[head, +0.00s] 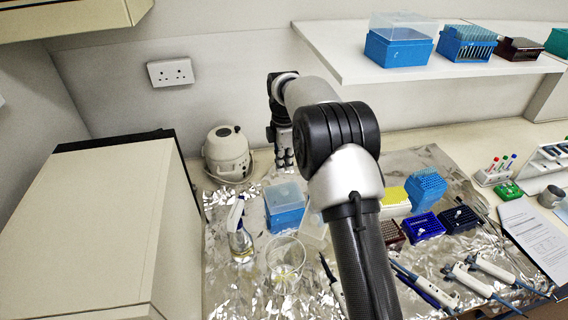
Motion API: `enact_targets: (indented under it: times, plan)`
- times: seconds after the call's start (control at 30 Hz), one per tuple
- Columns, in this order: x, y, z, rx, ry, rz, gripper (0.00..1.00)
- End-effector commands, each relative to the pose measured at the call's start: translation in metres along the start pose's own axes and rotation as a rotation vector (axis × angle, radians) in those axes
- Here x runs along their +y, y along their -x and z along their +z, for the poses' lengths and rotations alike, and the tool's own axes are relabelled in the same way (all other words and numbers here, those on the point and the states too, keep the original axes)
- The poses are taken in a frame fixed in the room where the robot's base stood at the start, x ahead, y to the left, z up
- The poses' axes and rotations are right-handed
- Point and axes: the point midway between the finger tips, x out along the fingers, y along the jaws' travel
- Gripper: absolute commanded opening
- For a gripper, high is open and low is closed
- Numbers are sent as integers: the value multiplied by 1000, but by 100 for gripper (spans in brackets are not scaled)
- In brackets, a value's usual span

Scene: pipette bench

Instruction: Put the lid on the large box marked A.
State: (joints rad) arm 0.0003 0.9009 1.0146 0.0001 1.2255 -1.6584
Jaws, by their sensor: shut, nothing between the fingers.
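My gripper (285,160) hangs above the back edge of the foil and is shut and empty, with its fingers pointing down. Below it a blue box (285,217) stands on the foil with a clear cover over it. A clear, lid-like piece (314,232) lies just right of that box, partly hidden by my arm. An open blue tip box (428,188) full of tips stands right of my arm. No letter A is legible on any box, so I cannot tell which one is marked.
A spray bottle (239,238) and a glass beaker (286,258) stand on the foil at left. A small white machine (227,152) is behind. Pipettes (468,282) lie front right. A shelf (365,70) with boxes overhangs the back. A large cream cabinet (90,225) fills the left.

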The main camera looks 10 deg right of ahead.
Motion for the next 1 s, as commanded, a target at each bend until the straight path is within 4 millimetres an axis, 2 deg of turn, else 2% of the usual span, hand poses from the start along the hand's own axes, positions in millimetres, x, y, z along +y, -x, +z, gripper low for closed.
enact_targets:
  times: [0.2,0.5,0.83,1.0]
  plan:
    - [0,-2,0,0,0,-3,0]
    - [0,-51,0,0,0,-1,0]
    - [0,-80,0,0,0,-2,0]
    - [0,-87,0,0,0,0,0]
